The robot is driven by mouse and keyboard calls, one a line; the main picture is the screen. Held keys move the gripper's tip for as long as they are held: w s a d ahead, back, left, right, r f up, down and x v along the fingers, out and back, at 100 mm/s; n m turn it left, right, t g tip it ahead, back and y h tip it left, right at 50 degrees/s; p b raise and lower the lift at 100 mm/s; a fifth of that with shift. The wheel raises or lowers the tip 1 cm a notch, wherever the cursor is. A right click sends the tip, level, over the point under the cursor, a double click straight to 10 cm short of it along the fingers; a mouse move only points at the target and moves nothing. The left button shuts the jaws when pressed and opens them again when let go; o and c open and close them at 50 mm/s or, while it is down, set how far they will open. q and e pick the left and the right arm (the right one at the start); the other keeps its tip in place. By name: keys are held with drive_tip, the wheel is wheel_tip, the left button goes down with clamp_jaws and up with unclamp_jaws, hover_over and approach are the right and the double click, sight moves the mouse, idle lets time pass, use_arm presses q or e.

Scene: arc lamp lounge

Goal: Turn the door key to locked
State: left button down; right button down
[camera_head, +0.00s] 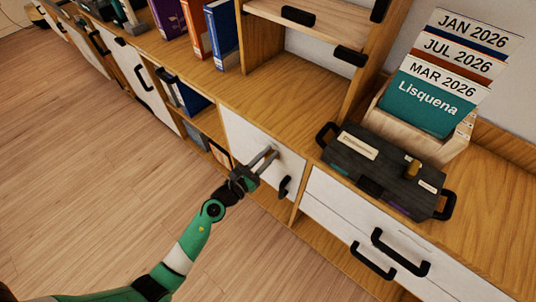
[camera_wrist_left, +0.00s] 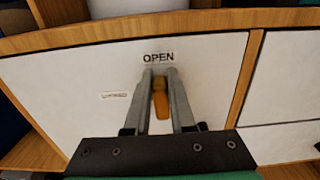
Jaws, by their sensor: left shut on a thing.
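The white cabinet door (camera_head: 241,131) stands closed in the middle of the head view. In the left wrist view, the brass door key (camera_wrist_left: 161,108) sits in this door, its bow upright in line with the "OPEN" label (camera_wrist_left: 158,57) above it. A smaller label, apparently "LOCKED" (camera_wrist_left: 114,95), is to the left of the key. My left gripper (camera_head: 270,153) reaches the door front, its two grey fingers shut on the key, one on each side. In the head view the fingers hide the key. My right gripper is in neither view.
A black door handle (camera_head: 284,188) is just right of the left gripper. White drawers (camera_head: 345,211) with black handles are further right. A dark toolbox (camera_head: 383,170) and a wooden box of cards (camera_head: 431,97) stand on the cabinet top. The wooden floor (camera_head: 90,170) is clear.

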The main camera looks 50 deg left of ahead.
use_arm(q)
drive_tip(key=shift+s+a+f+n+p, duration=0.1)
drive_tip(key=shift+a+f+n+p, duration=0.45)
drive_tip(key=shift+n, duration=2.45)
drive_tip(key=shift+s+a+f+n+p, duration=0.1)
drive_tip(key=shift+a+f+n+p, duration=0.45)
drive_tip(key=shift+n, duration=2.45)
drive_tip(key=shift+a+f+n+p, duration=0.5)
drive_tip(key=shift+n+p, duration=0.05)
drive_tip(key=shift+n, duration=2.45)
drive_tip(key=c, duration=0.8)
unclamp_jaws()
drive_tip(key=shift+o, duration=0.2)
